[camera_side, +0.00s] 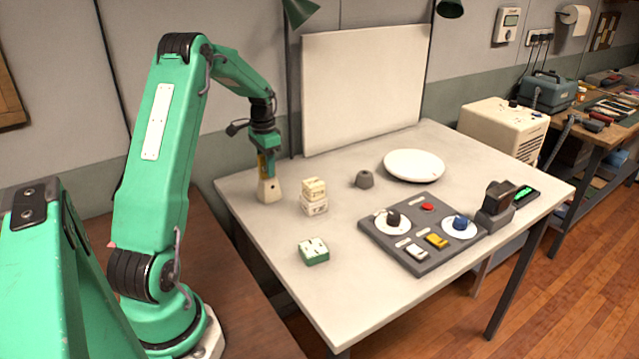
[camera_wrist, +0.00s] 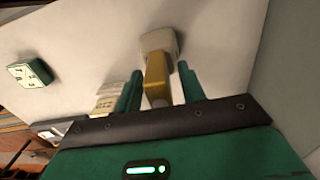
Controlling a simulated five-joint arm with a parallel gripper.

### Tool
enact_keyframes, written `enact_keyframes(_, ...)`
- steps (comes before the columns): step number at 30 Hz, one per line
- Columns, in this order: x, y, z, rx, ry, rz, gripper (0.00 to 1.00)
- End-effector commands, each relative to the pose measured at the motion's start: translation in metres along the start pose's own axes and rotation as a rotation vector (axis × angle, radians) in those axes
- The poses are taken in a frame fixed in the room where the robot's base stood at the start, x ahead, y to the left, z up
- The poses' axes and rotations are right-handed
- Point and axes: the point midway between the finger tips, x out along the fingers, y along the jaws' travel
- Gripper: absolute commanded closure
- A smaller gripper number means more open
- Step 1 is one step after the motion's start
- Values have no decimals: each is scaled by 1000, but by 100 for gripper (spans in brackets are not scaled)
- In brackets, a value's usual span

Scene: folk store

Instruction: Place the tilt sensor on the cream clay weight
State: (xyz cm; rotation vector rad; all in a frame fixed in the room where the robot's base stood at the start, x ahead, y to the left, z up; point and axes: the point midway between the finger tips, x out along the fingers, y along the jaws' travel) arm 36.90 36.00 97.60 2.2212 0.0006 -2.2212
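A yellow piece (camera_wrist: 156,80), which I take to be the tilt sensor, stands between my gripper's fingers. It also shows in the side view (camera_side: 262,166), partly covered by the fingers. Its lower end meets the top of the cream clay weight (camera_side: 269,190), a tapered pale block at the table's back left. The weight also shows beyond the sensor in the wrist view (camera_wrist: 163,40). My gripper (camera_wrist: 160,72) is around the sensor, with narrow gaps on both sides, so the fingers look open. The contact between sensor and weight is partly hidden.
Cream stacked blocks (camera_side: 313,205) stand close to the weight's right. A green block (camera_side: 314,251) lies nearer the front. A grey weight (camera_side: 364,180), a white plate (camera_side: 413,165) and a dark grey panel (camera_side: 405,258) with knobs are farther right. The table's left edge is near.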

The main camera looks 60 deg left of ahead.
Motion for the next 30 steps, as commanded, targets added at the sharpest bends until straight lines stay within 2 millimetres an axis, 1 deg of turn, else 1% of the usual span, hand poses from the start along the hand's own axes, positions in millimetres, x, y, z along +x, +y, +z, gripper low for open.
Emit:
enact_keyframes(8, -1, 0, 0, 0, 0, 0, 60)
enact_keyframes(14, -10, 0, 0, 0, 2, -2, 60)
enact_keyframes(20, -33, 0, 0, 0, 2, -2, 60)
enact_keyframes(30, -89, -1, -1, 0, 3, -3, 60)
